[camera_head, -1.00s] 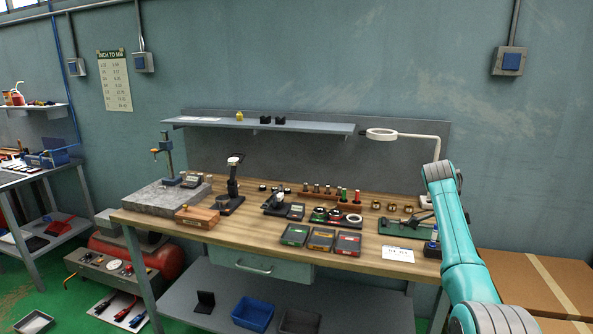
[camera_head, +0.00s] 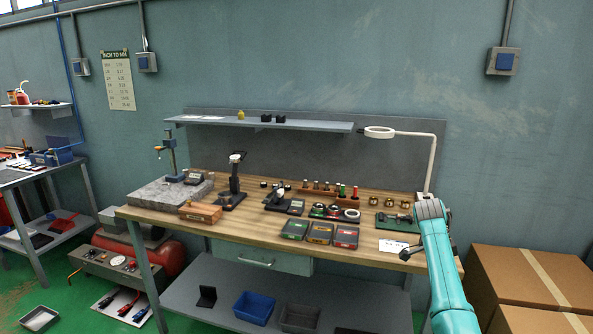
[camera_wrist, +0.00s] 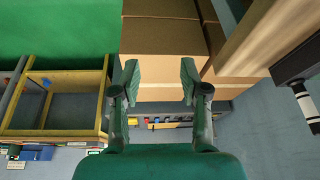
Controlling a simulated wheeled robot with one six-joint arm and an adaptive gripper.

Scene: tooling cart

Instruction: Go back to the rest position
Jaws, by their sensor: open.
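My gripper (camera_wrist: 160,83) shows in the wrist view with its two green fingers spread wide and nothing between them. Beyond the fingers are cardboard boxes (camera_wrist: 165,45) and the green floor. In the head view my teal arm rises at the lower right, in front of the workbench's right end. The gripper itself cannot be made out clearly there. The wooden workbench (camera_head: 215,228) holds several gauges, cases and small tools, all apart from my gripper.
Cardboard boxes (camera_head: 535,285) stand to the right of the bench. A yellow-edged open frame (camera_wrist: 70,77) lies left of the fingers in the wrist view. A red compressor (camera_head: 165,262) stands at the bench's left.

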